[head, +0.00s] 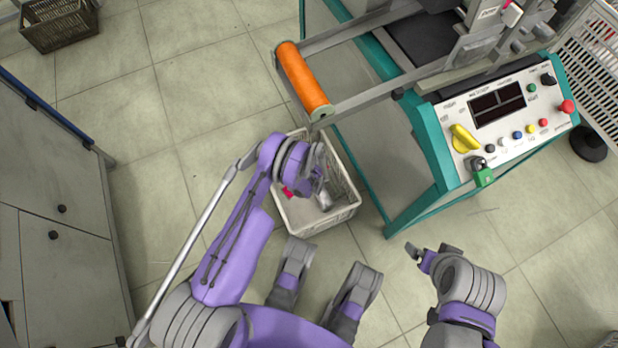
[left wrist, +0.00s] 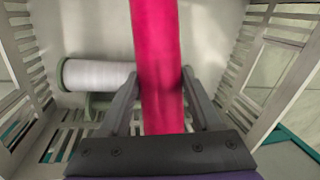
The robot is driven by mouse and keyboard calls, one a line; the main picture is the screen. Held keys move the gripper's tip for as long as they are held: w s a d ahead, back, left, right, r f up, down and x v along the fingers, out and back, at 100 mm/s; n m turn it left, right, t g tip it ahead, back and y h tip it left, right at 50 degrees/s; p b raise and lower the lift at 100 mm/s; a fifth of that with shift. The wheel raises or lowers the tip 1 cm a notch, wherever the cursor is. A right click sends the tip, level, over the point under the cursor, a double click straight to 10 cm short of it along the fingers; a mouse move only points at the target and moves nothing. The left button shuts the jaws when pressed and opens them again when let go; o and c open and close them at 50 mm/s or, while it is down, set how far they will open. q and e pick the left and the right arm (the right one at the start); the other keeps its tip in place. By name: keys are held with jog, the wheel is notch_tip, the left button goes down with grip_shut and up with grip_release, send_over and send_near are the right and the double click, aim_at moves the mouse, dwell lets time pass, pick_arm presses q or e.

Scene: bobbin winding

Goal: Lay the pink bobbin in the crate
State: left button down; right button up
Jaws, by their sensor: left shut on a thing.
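The pink bobbin (left wrist: 158,70) is between the fingers of my left gripper (left wrist: 160,105), which is shut on it. In the left wrist view it runs upright through the picture, with the crate's slatted walls (left wrist: 283,62) around it. In the head view the light crate (head: 338,217) stands on the floor, and my left gripper is over and partly inside it. Only a small pink patch of the bobbin (head: 288,192) shows there. I cannot tell whether it touches the crate floor. My right gripper (head: 431,249) is empty, its fingers apart, right of the crate.
A white bobbin with green ends (left wrist: 97,76) lies in the crate, left of the pink one. A teal-framed machine with a control panel (head: 500,115) and an orange roller (head: 302,79) stands close beside the crate. A grey cabinet (head: 55,190) is at the left.

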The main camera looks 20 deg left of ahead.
pick_arm(q)
jog(key=x, duration=0.2)
jog(key=shift+s+d+f+b, duration=0.1)
jog(key=shift+d+f+b, duration=0.05)
jog(key=shift+f+b, duration=0.25)
jog(key=shift+r, duration=0.1)
pick_arm(e)
jog(key=shift+w+d+f, duration=0.15)
jog(key=shift+w+f, duration=0.15)
jog(key=shift+w, duration=0.2)
pick_arm(q)
jog(key=shift+f, duration=0.4)
jog(key=shift+c, duration=0.4)
grip_release()
